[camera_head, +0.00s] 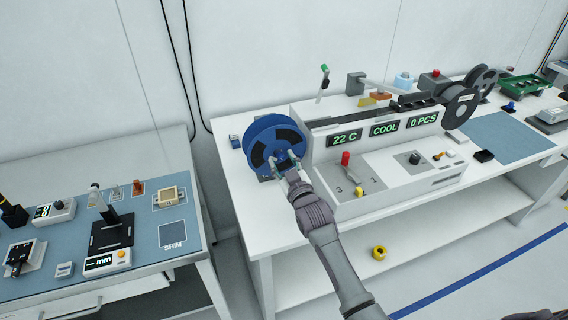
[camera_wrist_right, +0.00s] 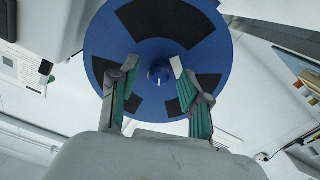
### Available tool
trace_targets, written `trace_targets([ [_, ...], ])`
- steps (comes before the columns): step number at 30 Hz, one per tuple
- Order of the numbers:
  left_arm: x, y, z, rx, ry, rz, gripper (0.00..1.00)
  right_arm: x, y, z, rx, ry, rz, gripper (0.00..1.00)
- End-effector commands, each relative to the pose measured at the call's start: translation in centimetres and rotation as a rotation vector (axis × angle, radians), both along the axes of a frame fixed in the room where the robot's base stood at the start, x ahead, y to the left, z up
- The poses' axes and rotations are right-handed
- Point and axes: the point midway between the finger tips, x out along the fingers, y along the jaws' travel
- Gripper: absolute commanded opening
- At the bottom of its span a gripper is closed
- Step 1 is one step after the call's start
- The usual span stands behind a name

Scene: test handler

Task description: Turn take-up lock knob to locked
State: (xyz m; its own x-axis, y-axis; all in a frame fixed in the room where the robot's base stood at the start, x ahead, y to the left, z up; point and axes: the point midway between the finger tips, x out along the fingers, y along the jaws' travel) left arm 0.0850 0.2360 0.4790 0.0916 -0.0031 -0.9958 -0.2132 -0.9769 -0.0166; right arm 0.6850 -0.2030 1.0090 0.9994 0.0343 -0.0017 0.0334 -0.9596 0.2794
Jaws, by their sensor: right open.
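The blue take-up reel (camera_head: 262,134) with dark openings stands upright at the left end of the white machine. In the right wrist view the reel (camera_wrist_right: 220,45) faces me, and the small blue lock knob (camera_wrist_right: 160,75) sits at its hub with a short white mark on its lower part. My right gripper (camera_head: 286,162) is at the reel's front face. Its open fingers (camera_wrist_right: 154,68) lie on either side of the knob in the picture, with visible gaps. I cannot tell how far the tips are in depth. My left gripper is not in view.
The machine carries displays (camera_head: 384,129) reading 22 C, COOL and 0 PCS, and a red-topped lever (camera_head: 346,159) right of my gripper. A dark reel (camera_head: 460,106) stands farther right. A blue-topped bench (camera_head: 150,235) with instruments is at left. A yellow roll (camera_head: 379,253) lies on the lower shelf.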

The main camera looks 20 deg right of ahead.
Motion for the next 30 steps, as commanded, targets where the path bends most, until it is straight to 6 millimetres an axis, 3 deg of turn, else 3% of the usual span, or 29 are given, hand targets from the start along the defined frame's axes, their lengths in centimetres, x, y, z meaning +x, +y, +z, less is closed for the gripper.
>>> trace_targets([
  [5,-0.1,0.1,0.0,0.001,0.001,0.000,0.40,-1.2,0.0,-0.1,-0.001,0.000,0.000,0.47],
  [18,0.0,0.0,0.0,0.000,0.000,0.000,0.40,-9.9,-0.3,-0.1,-0.001,0.002,0.000,0.47],
  [24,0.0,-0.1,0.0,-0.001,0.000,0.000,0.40,-11.8,-0.4,-0.1,-0.001,0.001,0.000,0.47],
  [30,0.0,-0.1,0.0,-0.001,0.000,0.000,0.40,-12.0,-0.4,0.0,0.000,0.000,0.000,0.47],
])
